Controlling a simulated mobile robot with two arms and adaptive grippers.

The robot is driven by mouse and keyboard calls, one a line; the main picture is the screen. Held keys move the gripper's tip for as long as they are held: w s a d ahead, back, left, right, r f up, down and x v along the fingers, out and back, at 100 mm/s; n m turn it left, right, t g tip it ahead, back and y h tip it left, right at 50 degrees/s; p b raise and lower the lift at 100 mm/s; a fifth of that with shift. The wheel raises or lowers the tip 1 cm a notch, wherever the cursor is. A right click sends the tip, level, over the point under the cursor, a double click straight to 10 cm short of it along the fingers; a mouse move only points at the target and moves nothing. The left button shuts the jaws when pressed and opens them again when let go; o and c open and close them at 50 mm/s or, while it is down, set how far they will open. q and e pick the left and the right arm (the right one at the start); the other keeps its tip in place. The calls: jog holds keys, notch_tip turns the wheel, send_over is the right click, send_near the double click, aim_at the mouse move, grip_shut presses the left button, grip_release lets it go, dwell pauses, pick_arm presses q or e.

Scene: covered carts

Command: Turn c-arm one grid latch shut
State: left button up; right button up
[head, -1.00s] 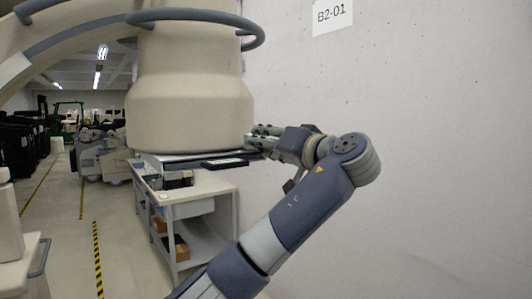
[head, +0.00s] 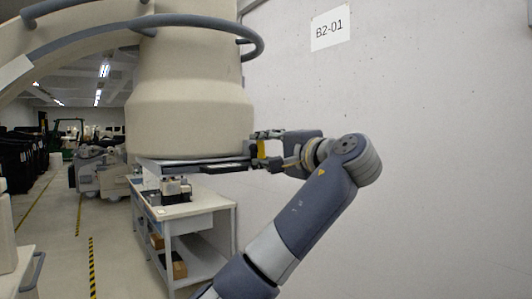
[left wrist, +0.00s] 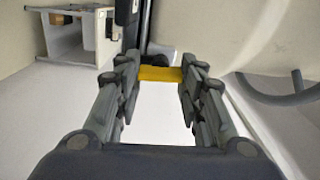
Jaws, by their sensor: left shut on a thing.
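The c-arm's beige housing (head: 190,100) hangs at the left of centre in the head view, with a flat dark grid plate (head: 215,168) under it. A yellow latch (head: 261,149) is at the right side of the housing's lower edge. My left gripper (head: 256,150) reaches it from the right and is shut on it. In the left wrist view the yellow latch (left wrist: 160,73) lies across between the two fingertips (left wrist: 159,76). The latch's mount is partly hidden by the fingers. My right gripper is in neither view.
A pale wall with a B2-01 sign (head: 330,32) stands close behind my left arm. A white shelf cart (head: 200,215) stands below the housing. A curved blue-grey rail (head: 200,20) rings the housing above. An open aisle lies at the left.

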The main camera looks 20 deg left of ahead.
pick_arm(q)
jog(key=shift+m, duration=0.7)
jog(key=o, duration=1.1)
jog(key=v, duration=1.2)
